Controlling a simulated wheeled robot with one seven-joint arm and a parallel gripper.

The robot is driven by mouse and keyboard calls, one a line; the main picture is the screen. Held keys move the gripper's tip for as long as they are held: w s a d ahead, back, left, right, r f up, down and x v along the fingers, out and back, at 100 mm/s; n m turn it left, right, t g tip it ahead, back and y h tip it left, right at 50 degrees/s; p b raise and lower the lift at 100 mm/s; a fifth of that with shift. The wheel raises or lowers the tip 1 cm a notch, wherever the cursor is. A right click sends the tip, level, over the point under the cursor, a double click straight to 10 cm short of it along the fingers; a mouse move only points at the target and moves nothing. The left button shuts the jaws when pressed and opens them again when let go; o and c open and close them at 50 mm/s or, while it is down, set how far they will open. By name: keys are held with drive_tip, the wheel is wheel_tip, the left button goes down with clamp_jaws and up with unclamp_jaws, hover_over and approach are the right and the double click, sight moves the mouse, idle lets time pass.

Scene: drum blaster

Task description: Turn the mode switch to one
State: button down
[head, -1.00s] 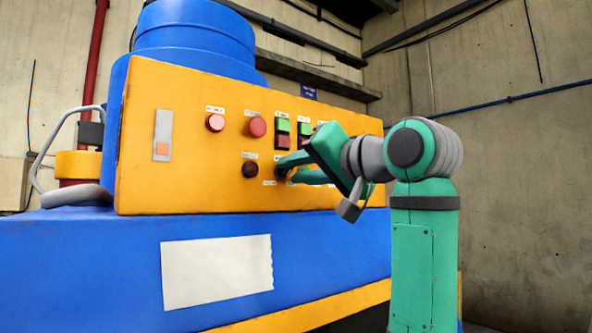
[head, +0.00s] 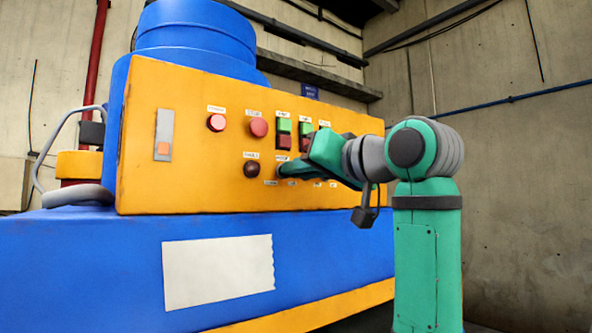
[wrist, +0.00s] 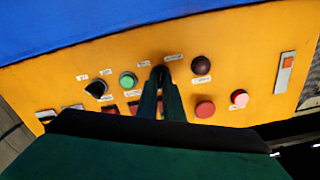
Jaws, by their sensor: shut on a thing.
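My gripper (head: 281,170) is at the lower row of the orange control panel (head: 190,180), just right of a dark round knob (head: 251,169). In the wrist view my gripper (wrist: 160,72) has its two fingers close together against the panel. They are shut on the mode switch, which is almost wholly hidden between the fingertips. Its setting cannot be read. Small white labels sit above and below that spot, too small to read.
In the wrist view a green button (wrist: 128,80) and a black selector knob (wrist: 96,88) lie left of the fingers. Red button (head: 258,127), pink button (head: 216,122) and green-red button pairs (head: 284,133) sit above. A grey plate switch (head: 163,135) is far left.

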drive_tip(key=n, duration=1.1)
drive_tip(key=shift+s+f+n, duration=0.1)
drive_tip(key=shift+n, duration=0.3)
idle(0.3)
drive_tip(key=c, duration=1.9)
unclamp_jaws()
drive_tip(key=shift+s+d, duration=0.1)
drive_tip(key=v, duration=1)
drive_tip(key=shift+s, duration=0.2)
